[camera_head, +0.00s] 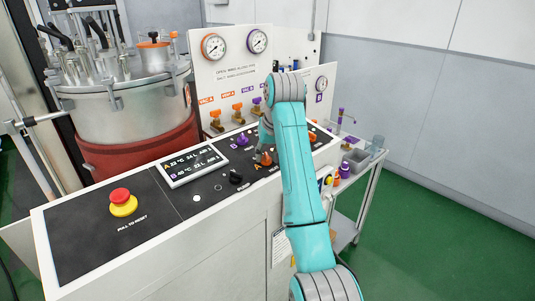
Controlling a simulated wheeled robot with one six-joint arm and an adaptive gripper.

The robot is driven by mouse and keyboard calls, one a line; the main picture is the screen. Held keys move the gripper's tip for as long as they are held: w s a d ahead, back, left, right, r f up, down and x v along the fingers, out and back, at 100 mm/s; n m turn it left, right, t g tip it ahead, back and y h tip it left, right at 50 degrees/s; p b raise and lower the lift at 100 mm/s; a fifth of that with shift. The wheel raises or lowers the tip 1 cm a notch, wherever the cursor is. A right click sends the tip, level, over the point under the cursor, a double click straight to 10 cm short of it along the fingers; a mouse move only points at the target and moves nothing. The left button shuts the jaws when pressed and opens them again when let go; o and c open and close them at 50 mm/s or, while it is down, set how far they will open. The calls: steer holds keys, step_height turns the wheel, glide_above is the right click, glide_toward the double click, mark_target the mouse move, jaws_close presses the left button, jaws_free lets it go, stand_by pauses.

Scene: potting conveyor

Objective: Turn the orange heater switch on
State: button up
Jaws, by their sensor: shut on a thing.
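The orange heater switch (267,161) is on the black sloped control panel (78,233), right of the small display. It is small in view and partly covered by my gripper, so its exact turn position cannot be told. My gripper (265,153) reaches down to the panel from the end of my teal arm and is shut on the orange switch. The forearm hides the panel area to the right of the gripper.
A black knob (236,177) and a purple knob (242,139) stand close by on the panel. A red mushroom button (121,197) on a yellow base is at the left. Brass valves (238,112) stand behind. A trolley (362,178) stands at the right, beside open green floor.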

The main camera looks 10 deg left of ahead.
steer(key=o, duration=1.2)
steer(key=shift+c, duration=0.2)
